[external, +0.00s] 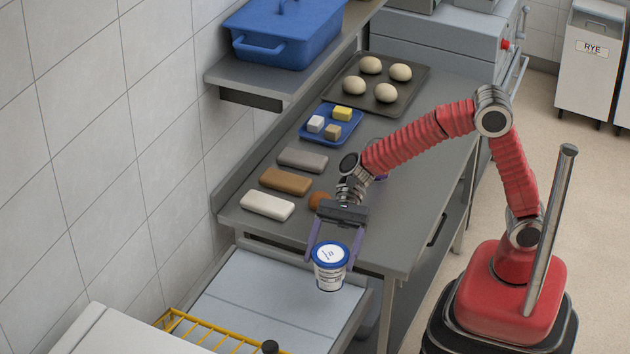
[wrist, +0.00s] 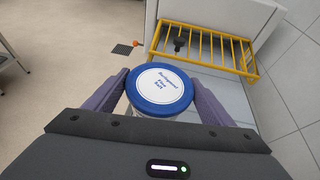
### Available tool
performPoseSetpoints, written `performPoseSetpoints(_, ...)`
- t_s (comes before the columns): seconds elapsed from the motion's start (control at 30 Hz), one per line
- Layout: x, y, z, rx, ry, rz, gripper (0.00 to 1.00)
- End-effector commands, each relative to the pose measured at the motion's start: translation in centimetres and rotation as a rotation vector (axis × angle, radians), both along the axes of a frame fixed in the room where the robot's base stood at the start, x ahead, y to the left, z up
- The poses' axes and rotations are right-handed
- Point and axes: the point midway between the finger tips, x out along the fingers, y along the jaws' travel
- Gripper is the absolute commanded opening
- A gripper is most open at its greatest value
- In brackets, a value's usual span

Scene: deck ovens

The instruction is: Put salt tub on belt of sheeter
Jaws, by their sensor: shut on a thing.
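The salt tub (external: 330,268) is a white tub with a blue-rimmed lid and dark print. My gripper (external: 332,262) is shut on it, with a purple finger on each side. In the wrist view the tub's lid (wrist: 160,88) faces the camera between the fingers (wrist: 160,95). The sheeter's pale belt (external: 265,297) lies below and left of the tub in the external view. The tub is upright and appears to be above the belt's right side; I cannot tell the gap under it.
A yellow guard (external: 225,338) stands across the belt's near end; it also shows in the wrist view (wrist: 205,48). The steel counter (external: 400,215) holds dough blocks (external: 285,181), a blue tray (external: 331,126) and a dough-ball tray (external: 377,84). The belt's middle is clear.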

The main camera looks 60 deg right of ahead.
Motion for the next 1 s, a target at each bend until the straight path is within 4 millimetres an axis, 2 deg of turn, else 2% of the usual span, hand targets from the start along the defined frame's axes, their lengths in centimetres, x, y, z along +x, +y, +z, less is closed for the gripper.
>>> performPoseSetpoints(0.07,0.9,1.1,0.5,0.005,-0.007,-0.019,0.27)
performPoseSetpoints(0.3,3.7,1.3,1.6,0.006,-0.007,-0.106,0.27)
performPoseSetpoints(0.7,3.8,1.2,1.4,0.002,0.002,-0.118,0.27)
performPoseSetpoints(0.87,3.8,1.2,0.2,0.001,0.004,-0.117,0.27)
performPoseSetpoints(1.0,3.8,1.2,-1.9,0.000,0.008,-0.118,0.27)
